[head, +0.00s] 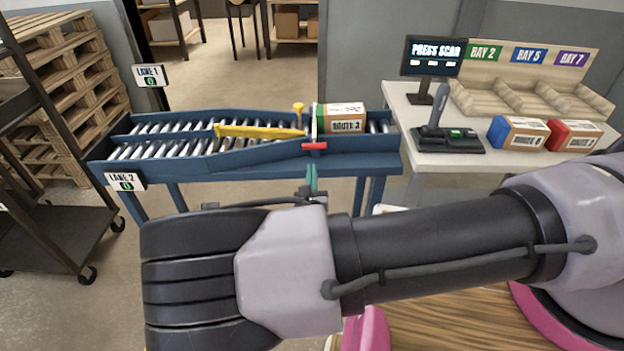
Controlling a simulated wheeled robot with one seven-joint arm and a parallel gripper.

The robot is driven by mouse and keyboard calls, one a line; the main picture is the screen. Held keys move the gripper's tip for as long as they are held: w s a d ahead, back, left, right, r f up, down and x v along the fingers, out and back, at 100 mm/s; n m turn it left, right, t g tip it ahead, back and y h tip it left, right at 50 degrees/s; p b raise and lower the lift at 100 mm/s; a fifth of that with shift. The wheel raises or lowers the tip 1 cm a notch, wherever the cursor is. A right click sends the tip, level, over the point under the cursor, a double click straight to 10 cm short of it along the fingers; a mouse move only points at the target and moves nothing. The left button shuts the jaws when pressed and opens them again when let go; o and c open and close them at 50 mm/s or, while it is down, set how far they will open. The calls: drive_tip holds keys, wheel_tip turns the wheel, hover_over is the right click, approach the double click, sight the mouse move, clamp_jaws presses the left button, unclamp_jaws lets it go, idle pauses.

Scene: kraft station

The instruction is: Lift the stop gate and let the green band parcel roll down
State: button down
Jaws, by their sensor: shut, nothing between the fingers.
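The green band parcel (341,110), a brown box with a green band and a white label, sits on the roller conveyor (250,165) at its right part. The stop gate (314,122) is a thin upright plate just left of the parcel, with a red handle (314,146) at the near side. The gate is down across the rollers. My gripper (312,176) shows as small teal fingers just below the red handle, on the near side of the conveyor. It is shut and empty, and a small gap to the handle seems to show. My arm hides the floor in front.
A yellow diverter bar (260,131) lies left of the gate, with a yellow knob (298,107) beside it. Signs mark lane 1 (150,76) and lane 2 (125,182). A white table (420,150) with a scanner, a screen and blue and red parcels stands right.

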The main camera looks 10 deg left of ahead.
sight(312, 160)
drive_tip(key=x, duration=0.5)
drive_tip(key=shift+r, duration=0.2)
